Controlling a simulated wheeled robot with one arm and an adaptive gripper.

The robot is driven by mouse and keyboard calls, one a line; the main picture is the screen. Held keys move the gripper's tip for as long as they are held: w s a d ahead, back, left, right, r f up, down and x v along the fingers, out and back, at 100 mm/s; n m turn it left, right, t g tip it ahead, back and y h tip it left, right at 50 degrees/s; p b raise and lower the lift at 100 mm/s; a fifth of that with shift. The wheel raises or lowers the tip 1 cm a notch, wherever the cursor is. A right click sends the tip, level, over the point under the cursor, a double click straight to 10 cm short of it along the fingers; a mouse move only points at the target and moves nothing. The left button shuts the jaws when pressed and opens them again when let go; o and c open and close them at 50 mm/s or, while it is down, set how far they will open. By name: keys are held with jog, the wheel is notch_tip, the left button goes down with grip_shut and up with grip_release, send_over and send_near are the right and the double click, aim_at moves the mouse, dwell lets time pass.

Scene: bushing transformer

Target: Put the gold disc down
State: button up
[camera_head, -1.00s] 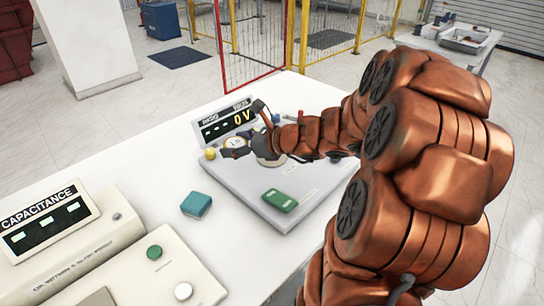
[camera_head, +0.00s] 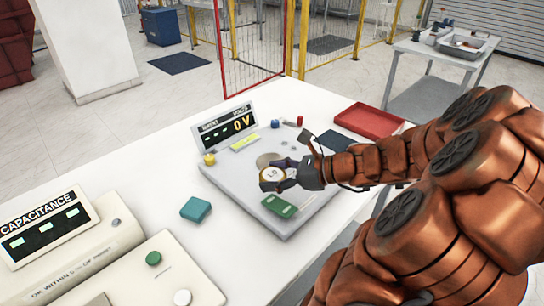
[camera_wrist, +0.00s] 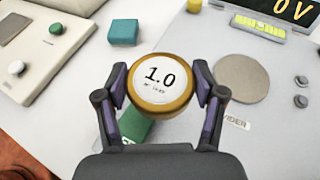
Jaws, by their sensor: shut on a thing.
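The gold disc (camera_wrist: 161,83) has a white top face marked "1.0" and a gold rim. In the wrist view it sits between both fingers of my gripper (camera_wrist: 161,92), which is shut on it. In the head view the disc (camera_head: 271,174) is at the tip of my gripper (camera_head: 283,176), over the grey panel (camera_head: 240,205). I cannot tell its exact height above the panel. A round grey-brown pad (camera_wrist: 243,79) lies bare on the panel to the right of the disc in the wrist view; part of it (camera_head: 268,159) shows behind the disc in the head view.
A green block (camera_head: 279,206) lies on the panel near my gripper, and a teal block (camera_head: 196,209) lies on the white table. The voltage display (camera_head: 226,127) stands at the panel's back. A red tray (camera_head: 369,121) and dark mat (camera_head: 337,143) lie to the right.

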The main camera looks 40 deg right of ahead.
jog(key=p, duration=0.3)
send_over(272, 156)
jog(key=s+a, duration=0.2)
jog(key=shift+d+f, duration=0.15)
jog(key=shift+f, duration=0.55)
jog(key=shift+f+p, duration=0.7)
jog(key=shift+f, duration=1)
jog(key=shift+f, duration=0.15)
jog(key=o, duration=1.4)
